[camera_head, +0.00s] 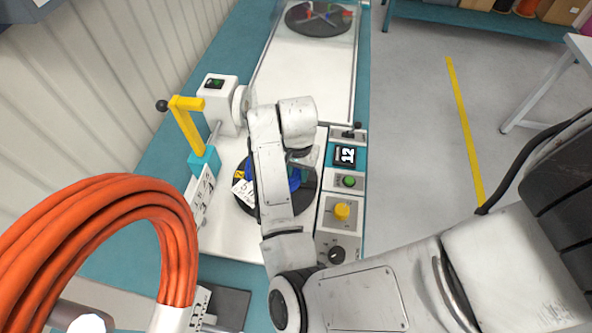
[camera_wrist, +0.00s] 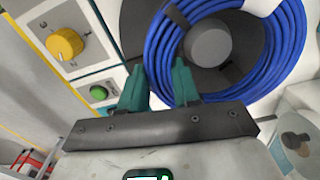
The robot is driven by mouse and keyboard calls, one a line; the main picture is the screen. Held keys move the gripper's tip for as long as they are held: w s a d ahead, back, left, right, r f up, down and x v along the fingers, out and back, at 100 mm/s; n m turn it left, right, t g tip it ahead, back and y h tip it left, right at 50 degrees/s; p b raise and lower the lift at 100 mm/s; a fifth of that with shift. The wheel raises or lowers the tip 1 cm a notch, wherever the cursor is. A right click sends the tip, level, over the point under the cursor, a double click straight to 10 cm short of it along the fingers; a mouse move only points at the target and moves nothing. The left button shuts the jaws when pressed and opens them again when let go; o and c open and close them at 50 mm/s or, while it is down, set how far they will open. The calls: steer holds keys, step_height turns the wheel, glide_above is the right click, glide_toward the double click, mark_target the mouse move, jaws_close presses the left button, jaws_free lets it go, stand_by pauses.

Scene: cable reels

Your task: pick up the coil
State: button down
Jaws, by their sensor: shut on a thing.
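The blue coil (camera_wrist: 284,62) lies around a grey hub on a black disc (camera_wrist: 134,30) in the wrist view. In the head view the blue coil (camera_head: 294,180) is mostly hidden behind my arm, with the black disc (camera_head: 308,192) showing around it. My gripper (camera_wrist: 158,82) has its two teal fingers at the coil's near side, shut on the blue coil, with a strand bundle between them. In the head view the fingers are hidden by my arm.
A control panel with a yellow knob (camera_head: 342,211) and green button (camera_head: 349,181) stands right of the disc. A yellow-handled device (camera_head: 187,125) stands to the left. A large orange coil (camera_head: 110,215) fills the lower left. Another dark disc (camera_head: 318,19) lies at the far end.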

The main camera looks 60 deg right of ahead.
steer(key=s+a+r, duration=0.5)
steer(key=s+r, duration=0.4)
steer(key=s, duration=0.3)
steer(key=shift+s, duration=0.3)
steer(key=shift+w, duration=0.1)
stand_by(0.9)
